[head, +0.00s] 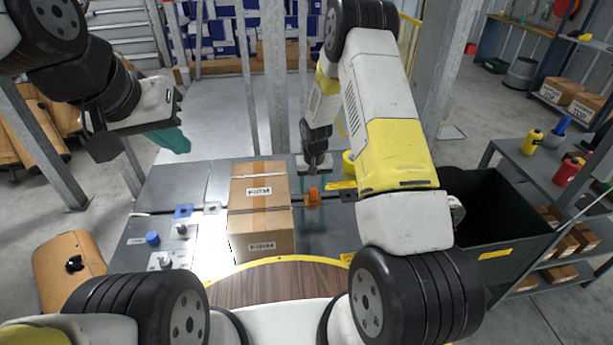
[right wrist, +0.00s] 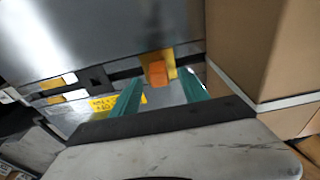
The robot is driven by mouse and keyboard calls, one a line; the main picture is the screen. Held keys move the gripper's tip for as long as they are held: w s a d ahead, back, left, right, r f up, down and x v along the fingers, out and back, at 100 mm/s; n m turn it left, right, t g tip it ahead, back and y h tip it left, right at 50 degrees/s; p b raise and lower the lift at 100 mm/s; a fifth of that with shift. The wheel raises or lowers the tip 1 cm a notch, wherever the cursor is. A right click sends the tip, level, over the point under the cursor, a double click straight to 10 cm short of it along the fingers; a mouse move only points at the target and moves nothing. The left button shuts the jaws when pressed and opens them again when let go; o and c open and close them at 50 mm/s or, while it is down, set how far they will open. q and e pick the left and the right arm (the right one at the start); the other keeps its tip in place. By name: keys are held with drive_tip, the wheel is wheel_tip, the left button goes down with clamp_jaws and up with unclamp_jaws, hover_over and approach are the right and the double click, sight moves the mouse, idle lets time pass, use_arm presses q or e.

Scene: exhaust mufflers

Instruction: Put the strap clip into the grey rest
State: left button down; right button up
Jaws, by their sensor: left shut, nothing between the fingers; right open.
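A small orange block (head: 313,196), which looks like the strap clip, sits on the dark band across the table, right of the carton. In the right wrist view the orange block (right wrist: 157,70) stands on an orange-yellow plate. A dark grey plate (head: 348,196) on the band just right of it may be the grey rest; it also shows in the right wrist view (right wrist: 97,77). My right gripper (right wrist: 162,88) is open, its teal fingers pointing at the block, which appears just beyond and between the tips. My left gripper (head: 176,140) is shut and empty, raised at the left.
A strapped carton (head: 260,215) stands mid-table, close to my right gripper. Left of it are a blue plate (head: 183,211), a light plate (head: 212,207) and a blue knob (head: 152,238). A black bin (head: 500,215) stands at the right. The table's back left is clear.

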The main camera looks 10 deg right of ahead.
sight(313, 190)
wheel_tip(313, 190, down, 4)
drive_tip(key=shift+w+r, duration=0.15)
drive_tip(key=shift+r, duration=0.05)
clamp_jaws()
